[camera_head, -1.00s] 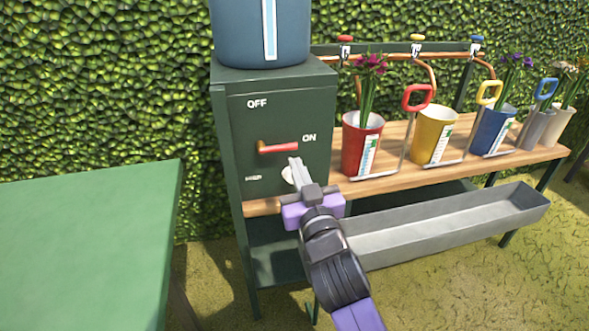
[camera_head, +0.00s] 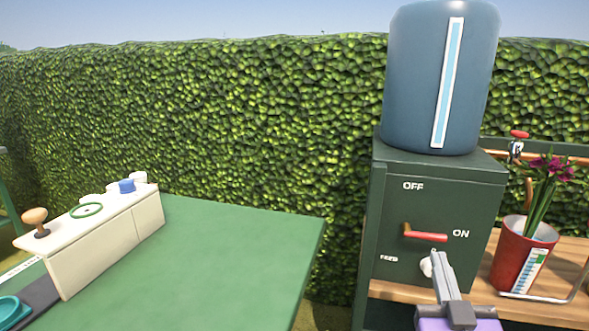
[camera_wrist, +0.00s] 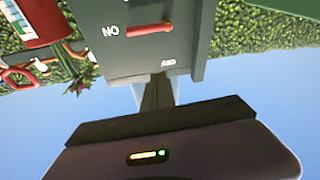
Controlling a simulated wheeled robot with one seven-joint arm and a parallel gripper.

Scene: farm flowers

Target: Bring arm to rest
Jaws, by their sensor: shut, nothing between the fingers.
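My gripper (camera_head: 440,272) is at the lower right of the head view, in front of the dark green cabinet (camera_head: 390,225). Its fingers are together and hold nothing. The fingertips overlap a white knob (camera_head: 426,267) beside the FEED label; I cannot tell whether they touch it. Above it, a red-handled lever (camera_head: 425,236) lies roughly level, pointing to ON. In the wrist view the picture is upside down, with the fingers (camera_wrist: 158,92) in front of the cabinet (camera_wrist: 105,65) and the lever (camera_wrist: 150,29) beyond them.
A blue tank (camera_head: 425,80) stands on the cabinet. A red bucket (camera_head: 520,262) with purple flowers stands on the wooden bench (camera_head: 395,291) at right. A green table (camera_head: 225,255) at left bears a cream box (camera_head: 110,245). A hedge (camera_head: 250,120) closes the back.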

